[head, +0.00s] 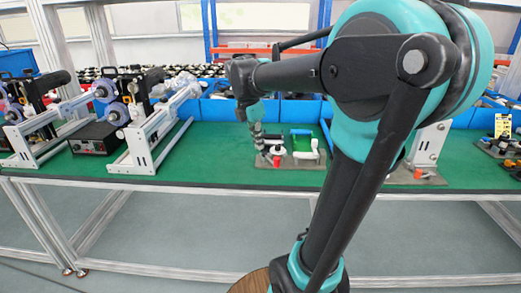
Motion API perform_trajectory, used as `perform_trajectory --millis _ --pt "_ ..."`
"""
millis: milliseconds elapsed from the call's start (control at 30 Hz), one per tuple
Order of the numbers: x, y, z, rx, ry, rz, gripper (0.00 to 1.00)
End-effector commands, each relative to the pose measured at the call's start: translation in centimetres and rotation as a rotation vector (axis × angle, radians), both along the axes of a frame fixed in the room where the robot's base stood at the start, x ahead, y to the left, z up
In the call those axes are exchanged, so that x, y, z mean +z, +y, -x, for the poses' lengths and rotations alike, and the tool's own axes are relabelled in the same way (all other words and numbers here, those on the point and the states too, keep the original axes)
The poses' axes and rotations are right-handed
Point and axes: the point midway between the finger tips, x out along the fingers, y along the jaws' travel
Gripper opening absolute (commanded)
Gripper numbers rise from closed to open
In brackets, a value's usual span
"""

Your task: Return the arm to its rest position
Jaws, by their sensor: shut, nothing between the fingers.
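My black and teal arm (375,75) rises on the right of the head view and reaches out to the left over the green bench. My gripper (259,146) hangs down at the arm's far end, at the left side of a small fixture plate (290,162). It is small in the picture, shut, with nothing seen in it. Whether its tips touch the fixture cannot be told.
The green bench top (220,160) has free room left of the fixture. Machines with rollers (115,112) and a white rail frame (150,130) stand at left. Blue bins (225,110) line the back. Another fixture (425,160) stands at right, partly behind my arm.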

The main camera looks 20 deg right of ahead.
Motion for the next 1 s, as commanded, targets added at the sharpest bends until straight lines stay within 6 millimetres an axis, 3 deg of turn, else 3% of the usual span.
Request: perform_trajectory --millis 467,667,1000 --pt "-0.4 0.0 0.3 -0.040 -0.015 -0.009 0.00" --pt "-4.7 -0.1 2.3 -0.355 -0.122 -0.092 0.00" --pt "-14.3 0.2 8.4 -1.154 -0.325 -0.342 0.00"
